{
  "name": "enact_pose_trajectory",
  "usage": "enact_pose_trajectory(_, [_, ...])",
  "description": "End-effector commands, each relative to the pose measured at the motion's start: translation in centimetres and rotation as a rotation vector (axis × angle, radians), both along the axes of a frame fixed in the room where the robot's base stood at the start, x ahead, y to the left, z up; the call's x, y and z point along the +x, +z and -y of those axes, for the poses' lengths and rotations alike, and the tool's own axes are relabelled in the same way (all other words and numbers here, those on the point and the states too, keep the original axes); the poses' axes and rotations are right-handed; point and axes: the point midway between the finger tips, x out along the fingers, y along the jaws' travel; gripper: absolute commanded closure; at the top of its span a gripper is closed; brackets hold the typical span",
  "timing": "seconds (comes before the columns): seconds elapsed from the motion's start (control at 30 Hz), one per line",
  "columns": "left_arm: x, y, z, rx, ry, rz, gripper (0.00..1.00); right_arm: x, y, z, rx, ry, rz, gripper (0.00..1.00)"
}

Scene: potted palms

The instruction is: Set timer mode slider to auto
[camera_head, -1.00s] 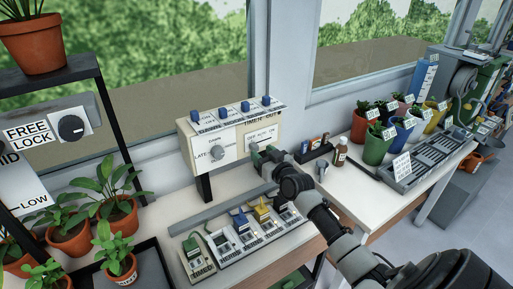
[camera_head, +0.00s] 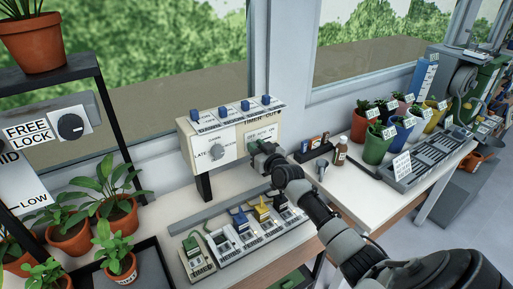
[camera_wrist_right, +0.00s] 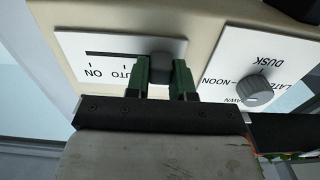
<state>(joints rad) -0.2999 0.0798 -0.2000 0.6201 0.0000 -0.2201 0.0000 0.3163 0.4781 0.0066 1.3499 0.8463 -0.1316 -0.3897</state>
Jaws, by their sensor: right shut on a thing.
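The timer box (camera_head: 187,146) is a beige unit on legs at the window, with a white dial plate and a slider plate on its front. In the right wrist view the slider plate (camera_wrist_right: 108,43) shows upside down, with a dark slot and the words ON and AUTO; the rest of its lettering is hidden. The grey slider knob (camera_wrist_right: 161,66) sits towards the slot's right end in that view, beyond the AUTO mark on the side away from ON. My right gripper (camera_head: 256,148) is at the plate, its green fingers (camera_wrist_right: 163,78) shut on the knob. My left gripper is not in view.
A round dial knob (camera_wrist_right: 258,90) sits beside the slider plate. Blue switches (camera_head: 246,106) line the box's top. Below is a bench row of modules with coloured levers (camera_head: 262,213). Potted plants (camera_head: 118,215) stand left; a second bench with coloured pots (camera_head: 377,148) stands right.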

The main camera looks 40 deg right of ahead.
Motion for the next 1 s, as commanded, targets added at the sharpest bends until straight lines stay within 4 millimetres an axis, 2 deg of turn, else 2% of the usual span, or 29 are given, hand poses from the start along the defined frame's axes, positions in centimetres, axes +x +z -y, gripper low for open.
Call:
enact_pose_trajectory(0.23, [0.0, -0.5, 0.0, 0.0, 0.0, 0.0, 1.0, 0.0, -0.2, 0.3, -0.001, 0.0, 0.0, 1.0])
enact_pose_trajectory(0.4, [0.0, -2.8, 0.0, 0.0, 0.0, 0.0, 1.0, -0.1, -0.6, 2.3, -0.004, -0.001, 0.002, 1.0])
enact_pose_trajectory(0.53, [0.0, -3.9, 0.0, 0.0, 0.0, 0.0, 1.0, -0.2, -0.4, 3.5, -0.003, -0.001, 0.001, 1.0])
enact_pose_trajectory(0.93, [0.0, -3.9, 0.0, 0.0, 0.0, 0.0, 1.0, -0.2, 0.0, 4.0, 0.001, 0.0, -0.001, 1.0])
enact_pose_trajectory(0.97, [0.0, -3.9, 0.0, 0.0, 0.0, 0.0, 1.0, -0.2, 0.0, 4.0, 0.001, 0.0, -0.001, 0.73])
enact_pose_trajectory(1.0, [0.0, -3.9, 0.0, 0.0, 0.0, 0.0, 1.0, -0.2, 0.0, 4.0, 0.001, 0.0, -0.001, 0.67])
